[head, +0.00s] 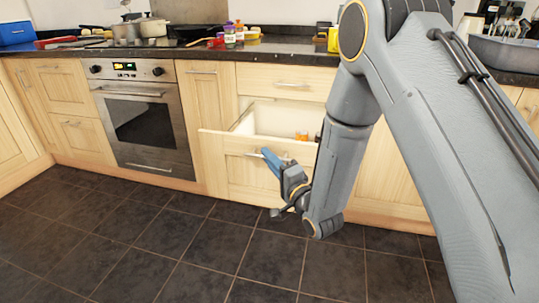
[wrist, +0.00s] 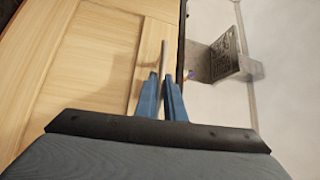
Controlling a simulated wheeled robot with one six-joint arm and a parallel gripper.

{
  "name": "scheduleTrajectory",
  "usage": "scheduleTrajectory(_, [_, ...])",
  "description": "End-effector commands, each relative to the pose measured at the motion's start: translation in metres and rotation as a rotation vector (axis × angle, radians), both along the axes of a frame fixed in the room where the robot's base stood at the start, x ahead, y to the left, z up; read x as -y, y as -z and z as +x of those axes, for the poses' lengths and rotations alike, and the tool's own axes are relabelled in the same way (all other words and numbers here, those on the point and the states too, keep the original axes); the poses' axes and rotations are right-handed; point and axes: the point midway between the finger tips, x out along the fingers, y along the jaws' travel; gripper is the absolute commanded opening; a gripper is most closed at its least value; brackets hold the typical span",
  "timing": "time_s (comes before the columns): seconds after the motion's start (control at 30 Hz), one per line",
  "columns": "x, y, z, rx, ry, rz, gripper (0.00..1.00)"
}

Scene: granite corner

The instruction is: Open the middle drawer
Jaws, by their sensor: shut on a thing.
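The middle drawer (head: 223,146) is pulled well out from the light wood cabinet, between the top drawer and the front below. A few small orange and dark items (head: 303,136) show inside it. My gripper (head: 268,157) is at the drawer's front, its blue fingers shut on the bar handle (head: 285,156). In the wrist view the blue fingers (wrist: 165,84) close around the metal handle (wrist: 164,58), beside the wood drawer front (wrist: 95,62). My arm hides the right end of the drawer in the head view.
The closed top drawer (head: 288,84) sits above, under the dark worktop (head: 270,50) with jars and pans. An oven (head: 146,115) stands to the left. The dark tiled floor (head: 170,240) in front is clear. The wrist view shows a grey latticed item (wrist: 228,55) in the drawer.

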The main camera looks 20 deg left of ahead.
Motion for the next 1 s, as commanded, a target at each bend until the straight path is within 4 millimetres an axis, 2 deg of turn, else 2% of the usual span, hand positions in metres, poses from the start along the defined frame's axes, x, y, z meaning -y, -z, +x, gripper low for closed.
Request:
scheduleTrajectory(0.37, [0.001, 0.001, -0.001, -0.001, 0.002, -0.001, 0.00])
scheduleTrajectory(0.4, [0.001, 0.001, -0.001, -0.001, 0.002, -0.001, 0.12])
scheduleTrajectory(0.5, [0.001, 0.001, -0.001, -0.001, 0.001, -0.001, 0.28])
scheduleTrajectory(0.83, [0.002, 0.001, -0.002, -0.001, 0.001, -0.001, 0.28])
scheduleTrajectory(1.0, [0.017, 0.004, -0.016, -0.004, 0.002, 0.000, 0.28])
